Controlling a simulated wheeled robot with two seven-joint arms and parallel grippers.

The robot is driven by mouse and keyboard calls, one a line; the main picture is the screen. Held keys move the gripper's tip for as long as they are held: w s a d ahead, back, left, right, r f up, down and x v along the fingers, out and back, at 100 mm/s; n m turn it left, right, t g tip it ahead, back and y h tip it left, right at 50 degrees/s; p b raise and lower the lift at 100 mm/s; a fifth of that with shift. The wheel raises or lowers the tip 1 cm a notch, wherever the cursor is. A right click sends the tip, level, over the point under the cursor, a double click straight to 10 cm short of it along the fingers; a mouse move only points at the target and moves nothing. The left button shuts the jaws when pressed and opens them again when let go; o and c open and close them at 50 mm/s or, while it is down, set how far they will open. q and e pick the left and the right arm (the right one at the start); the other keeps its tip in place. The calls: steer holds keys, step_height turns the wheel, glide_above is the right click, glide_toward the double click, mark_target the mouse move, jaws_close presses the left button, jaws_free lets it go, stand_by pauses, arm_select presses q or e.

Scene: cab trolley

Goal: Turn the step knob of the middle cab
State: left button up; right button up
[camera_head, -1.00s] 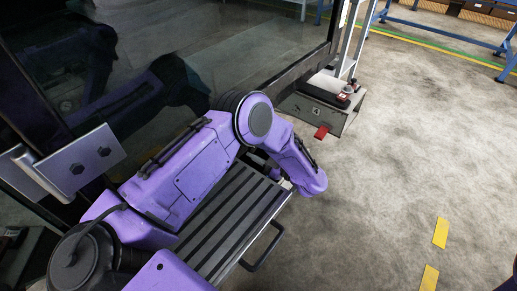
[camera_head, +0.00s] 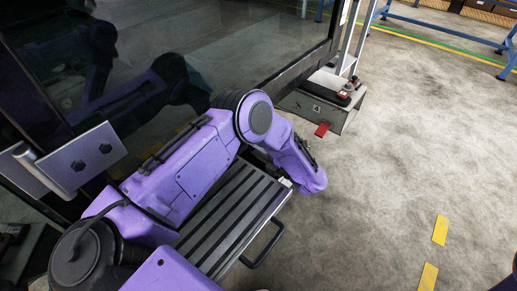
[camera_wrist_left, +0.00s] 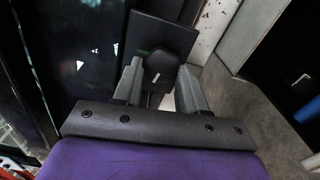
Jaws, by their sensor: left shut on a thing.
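The dark knob (camera_wrist_left: 160,68) shows in the left wrist view with a short pale mark on its face, slightly tilted. It stands in front of a dark square plate (camera_wrist_left: 150,32). My left gripper (camera_wrist_left: 160,86) has one grey finger on each side of the knob and is shut on it. In the head view my purple left arm reaches over the ribbed step (camera_head: 232,222), and its wrist is bent down at the step's far right corner. The arm hides the knob and most of the gripper there. My right gripper is not in view.
The cab's dark glass side (camera_head: 215,45) runs along the upper left. A bracket with two dark bolts (camera_head: 83,160) is at left. A dark handle (camera_head: 264,245) sticks out from the step. A grey box (camera_head: 322,108) with a red tab stands beyond.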

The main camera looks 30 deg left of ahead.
arm_select(q)
steer(key=n+b, duration=0.1)
steer(key=n, duration=0.5)
steer(key=n+b, duration=0.1)
steer(key=n, duration=0.5)
steer(key=shift+w+f+n, duration=0.2)
steer(key=shift+n, duration=0.1)
stand_by(0.4)
steer(key=o, duration=1.1)
steer(key=shift+c, duration=0.2)
steer(key=shift+d, duration=0.1)
steer(key=d, duration=1)
steer(key=shift+s+d, duration=0.2)
steer(key=shift+s, duration=0.2)
